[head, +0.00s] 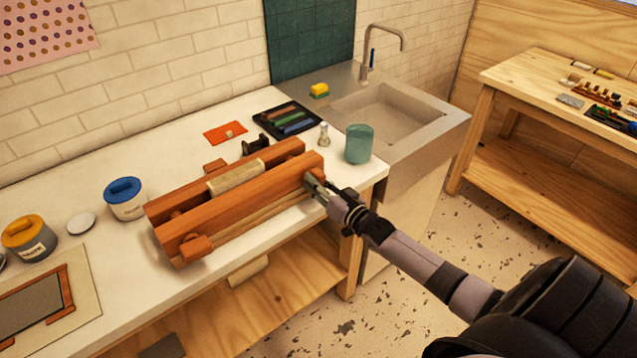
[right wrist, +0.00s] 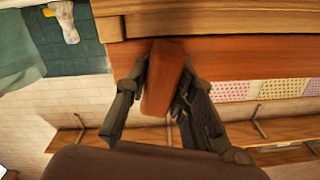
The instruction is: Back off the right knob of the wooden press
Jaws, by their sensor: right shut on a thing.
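The wooden press (head: 230,205) lies along the white counter, two reddish-brown beams with a pale block (head: 236,178) between them. Its left knob (head: 196,247) sticks out of the front beam. My right gripper (head: 318,187) is at the right end of the front beam, where it hides most of the right knob. In the right wrist view the right knob (right wrist: 163,80) is a tapered reddish-brown wooden piece between the two fingers of my right gripper (right wrist: 155,95), which are shut on it. The knob sits against the beam's face. My left gripper is not in view.
A green cup (head: 359,144) and a small bottle (head: 324,134) stand right of the press, near the sink (head: 385,118). A black tray (head: 287,119) lies behind it. Blue-lidded (head: 125,199) and yellow-lidded (head: 28,238) tubs stand left. The counter's front edge is close below the press.

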